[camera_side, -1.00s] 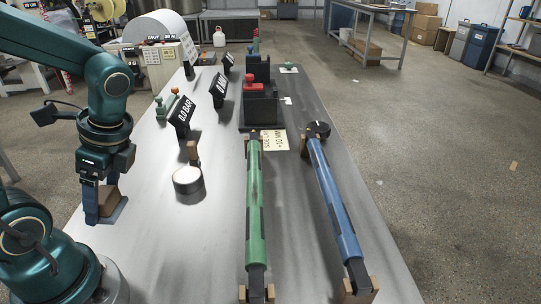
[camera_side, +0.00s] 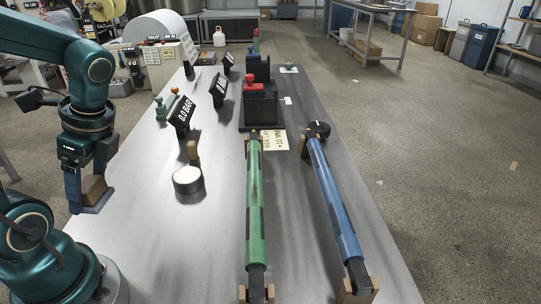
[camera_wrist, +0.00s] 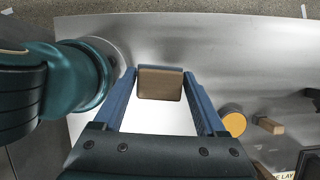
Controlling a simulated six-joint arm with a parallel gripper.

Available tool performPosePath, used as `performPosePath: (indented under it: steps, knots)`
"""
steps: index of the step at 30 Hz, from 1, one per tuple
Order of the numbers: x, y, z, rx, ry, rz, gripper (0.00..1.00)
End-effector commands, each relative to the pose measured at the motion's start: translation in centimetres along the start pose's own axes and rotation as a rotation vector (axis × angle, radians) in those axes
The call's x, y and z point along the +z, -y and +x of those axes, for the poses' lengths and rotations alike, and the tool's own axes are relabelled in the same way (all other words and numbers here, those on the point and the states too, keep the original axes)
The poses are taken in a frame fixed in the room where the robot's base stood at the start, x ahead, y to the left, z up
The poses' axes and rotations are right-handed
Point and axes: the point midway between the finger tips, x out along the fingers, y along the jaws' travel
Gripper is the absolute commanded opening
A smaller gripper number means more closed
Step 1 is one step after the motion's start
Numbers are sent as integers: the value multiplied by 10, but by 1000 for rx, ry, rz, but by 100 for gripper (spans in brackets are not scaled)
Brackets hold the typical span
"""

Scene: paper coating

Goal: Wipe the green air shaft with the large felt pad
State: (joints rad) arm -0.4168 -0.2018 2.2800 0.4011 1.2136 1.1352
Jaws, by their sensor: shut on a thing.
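The green air shaft (camera_side: 255,205) lies lengthwise on wooden supports near the middle of the bench in the side view, with dark patches along it. My gripper (camera_side: 88,200) is at the left edge of the bench, well left of the shaft. It is shut on the large felt pad (camera_side: 95,188), a brown block with a grey-blue underside. In the wrist view the pad (camera_wrist: 160,86) sits between the two blue fingers of my gripper (camera_wrist: 160,78). The pad appears raised above the bench and apart from the shaft. The green shaft is not seen in the wrist view.
A blue shaft (camera_side: 335,205) lies to the right of the green one. A round tin (camera_side: 188,182) and a small wooden block (camera_side: 193,151) stand between my gripper and the green shaft. Black signs (camera_side: 181,115) and dark bins (camera_side: 260,105) stand farther back.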

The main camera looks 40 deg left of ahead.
Motion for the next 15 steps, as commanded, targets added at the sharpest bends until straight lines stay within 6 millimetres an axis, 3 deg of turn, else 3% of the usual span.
performPosePath:
  steps: [4, 8, 12, 15]
  knots:
    - [-2, 17, -11, -48, -12, 116, 29]
    - [-21, 47, -35, -145, -18, 341, 29]
    - [-62, 75, -69, -274, -16, 639, 29]
    - [-99, 85, -94, -365, -9, 849, 29]
